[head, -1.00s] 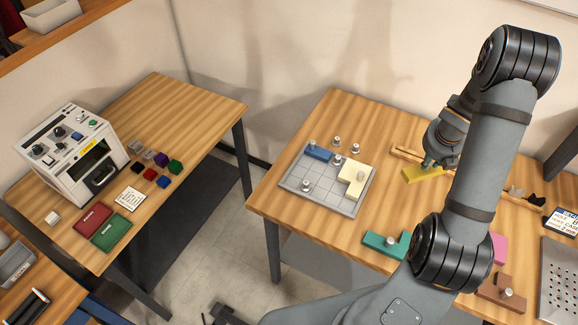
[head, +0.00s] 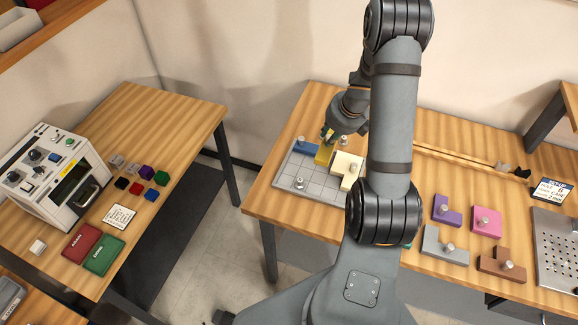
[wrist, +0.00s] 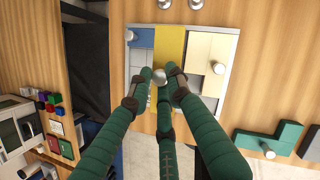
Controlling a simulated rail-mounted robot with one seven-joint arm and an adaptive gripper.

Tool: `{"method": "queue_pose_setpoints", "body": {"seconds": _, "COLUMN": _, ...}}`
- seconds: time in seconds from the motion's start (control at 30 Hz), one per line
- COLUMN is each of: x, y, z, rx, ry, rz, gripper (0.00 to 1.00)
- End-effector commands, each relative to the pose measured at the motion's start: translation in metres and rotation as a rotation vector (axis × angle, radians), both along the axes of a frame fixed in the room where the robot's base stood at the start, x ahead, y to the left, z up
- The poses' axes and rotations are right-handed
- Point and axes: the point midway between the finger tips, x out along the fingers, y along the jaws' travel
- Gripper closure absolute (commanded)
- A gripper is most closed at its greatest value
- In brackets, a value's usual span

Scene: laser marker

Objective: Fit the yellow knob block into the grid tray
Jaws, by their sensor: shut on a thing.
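The yellow knob block (head: 323,154) is at the back of the grid tray (head: 315,187), between a blue block (head: 306,147) and a cream block (head: 347,164). My gripper (head: 328,134) is above it, shut on its knob. In the wrist view the fingers close around the round knob (wrist: 158,77), and the yellow block (wrist: 170,45) lies lengthwise between the blue block (wrist: 141,38) and the cream block (wrist: 208,52). I cannot tell whether it is seated in the tray or just above it. My arm hides part of the tray's right side in the head view.
Purple (head: 446,210), pink (head: 486,220), grey (head: 444,246) and brown (head: 502,263) knob blocks lie on the table to the right. A teal block (wrist: 270,141) shows in the wrist view.

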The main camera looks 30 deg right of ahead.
Motion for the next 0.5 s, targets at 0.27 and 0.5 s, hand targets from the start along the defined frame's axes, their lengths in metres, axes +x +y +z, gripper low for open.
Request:
{"method": "queue_pose_setpoints", "body": {"seconds": 0.27, "x": 0.029, "y": 0.055, "z": -0.044, "rx": 0.001, "ry": 0.0, "rz": 0.004, "gripper": 1.0}}
{"method": "queue_pose_setpoints", "body": {"seconds": 0.5, "x": 0.048, "y": 0.092, "z": -0.065, "rx": 0.0, "ry": 0.0, "rz": -0.003, "gripper": 1.0}}
